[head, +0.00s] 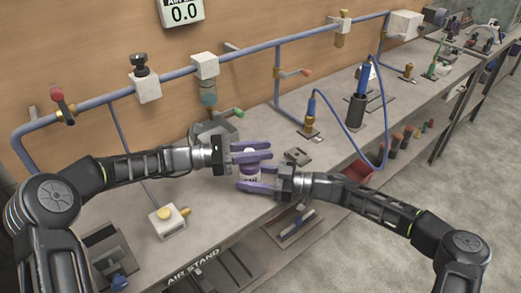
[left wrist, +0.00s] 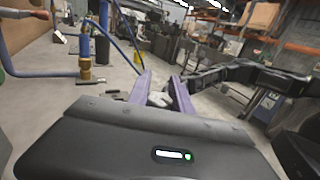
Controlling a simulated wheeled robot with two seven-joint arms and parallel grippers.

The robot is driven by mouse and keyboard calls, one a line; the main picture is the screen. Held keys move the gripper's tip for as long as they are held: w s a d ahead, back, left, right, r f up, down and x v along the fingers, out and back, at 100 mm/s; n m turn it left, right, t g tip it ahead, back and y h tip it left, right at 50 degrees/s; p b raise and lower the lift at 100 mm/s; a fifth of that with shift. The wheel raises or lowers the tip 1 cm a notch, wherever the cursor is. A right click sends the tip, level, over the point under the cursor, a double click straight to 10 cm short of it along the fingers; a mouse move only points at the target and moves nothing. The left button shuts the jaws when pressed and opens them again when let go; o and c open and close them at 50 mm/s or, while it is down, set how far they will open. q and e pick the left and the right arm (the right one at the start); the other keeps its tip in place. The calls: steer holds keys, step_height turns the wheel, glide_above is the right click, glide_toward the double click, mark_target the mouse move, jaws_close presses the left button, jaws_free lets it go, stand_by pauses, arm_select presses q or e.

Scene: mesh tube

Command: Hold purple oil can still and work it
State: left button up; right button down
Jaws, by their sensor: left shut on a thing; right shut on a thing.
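The oil can (head: 250,178), white and purple in what shows, stands at the bench's front part in the head view, largely covered by purple fingers. My left gripper (head: 252,152) comes in from the left and is shut on its upper part. My right gripper (head: 260,180) comes in from the right, lower down, and is shut on the can's body. In the left wrist view, the left gripper's purple fingers (left wrist: 160,88) point away from the camera, with a small pale shape between them that I cannot make out clearly.
A blue pipe (head: 250,62) with valves runs along the back. A white box with a yellow knob (head: 169,219) stands left of the can. A small grey block (head: 297,155) lies close on the right. A blue hose (head: 384,110) loops over the bench's front edge.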

arm_select(q)
steer(key=shift+w+r+n+t, duration=0.15)
steer(key=shift+n+t, duration=0.25)
steer(key=shift+t, duration=0.3)
jaws_close()
steer(key=shift+w+a+n+t+y, duration=0.2)
steer(key=shift+w+n+t+y, duration=0.1)
steer(key=shift+n+t+y, duration=1.6)
steer(key=shift+w+a+n+t+y, duration=0.3)
steer(key=shift+n+t+y, duration=1.15)
steer(key=shift+t, duration=0.85)
steer(key=shift+w+a+n+t+y, duration=0.15)
steer(key=shift+w+n+t+y, duration=0.15)
steer(key=shift+n+t+y, duration=1.45)
steer(key=shift+t+h, duration=0.3)
steer(key=shift+t, duration=0.05)
steer(key=o, duration=1)
jaws_free()
steer(key=shift+a, duration=0.1)
steer(key=v, duration=1.2)
steer(key=shift+f, duration=0.25)
